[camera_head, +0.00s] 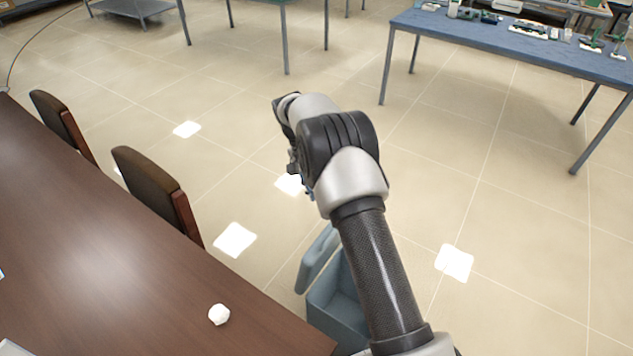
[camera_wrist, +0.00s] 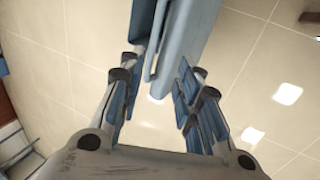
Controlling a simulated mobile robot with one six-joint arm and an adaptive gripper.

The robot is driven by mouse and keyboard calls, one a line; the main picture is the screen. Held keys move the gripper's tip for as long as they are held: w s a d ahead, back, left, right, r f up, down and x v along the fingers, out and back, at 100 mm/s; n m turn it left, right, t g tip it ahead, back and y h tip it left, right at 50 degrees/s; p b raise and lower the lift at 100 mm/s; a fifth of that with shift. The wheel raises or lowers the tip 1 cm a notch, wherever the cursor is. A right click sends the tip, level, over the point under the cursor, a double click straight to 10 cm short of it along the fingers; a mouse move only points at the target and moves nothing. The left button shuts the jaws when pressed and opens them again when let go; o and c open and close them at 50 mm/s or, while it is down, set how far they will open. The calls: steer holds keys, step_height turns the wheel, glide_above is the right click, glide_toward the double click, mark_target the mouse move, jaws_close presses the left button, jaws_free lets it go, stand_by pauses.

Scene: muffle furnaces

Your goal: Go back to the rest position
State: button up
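My gripper (camera_wrist: 157,68) shows in the wrist view with its two blue-padded fingers apart and nothing held between them. A blue-grey thing shows beyond the fingertips in that view; it looks like the bin. In the head view my arm reaches forward over the floor, and the gripper is mostly hidden behind the wrist. The arm is clear of the brown table (camera_head: 80,240), to its right.
A blue-grey bin (camera_head: 335,312) with its lid up stands on the floor beside the table, partly behind my arm. A white lump (camera_head: 219,314) lies on the table. Two chairs (camera_head: 150,185) line its far side. A blue workbench (camera_head: 500,38) stands beyond open tiled floor.

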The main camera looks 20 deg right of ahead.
steer(key=s+a+r+n+t, duration=0.1)
steer(key=s+r, duration=0.3)
steer(key=r, duration=0.4)
steer(key=s+r+n+t+y, duration=0.1)
steer(key=s+r+n, duration=0.1)
steer(key=s+r, duration=0.35)
steer(key=s+a+r+n+t, duration=0.1)
steer(key=s+r, duration=0.2)
steer(key=r, duration=0.6)
steer(key=s+a+n+t, duration=0.1)
steer(key=s+n+t, duration=0.1)
steer(key=s, duration=0.9)
steer(key=s+a+r+n+t+y, duration=0.1)
steer(key=s+n+t, duration=0.1)
steer(key=s, duration=1)
steer(key=shift+s+a+r+n+t+y, duration=0.2)
steer(key=shift+s+a+n+t+y, duration=0.15)
steer(key=shift+n, duration=0.55)
steer(key=shift+a, duration=0.1)
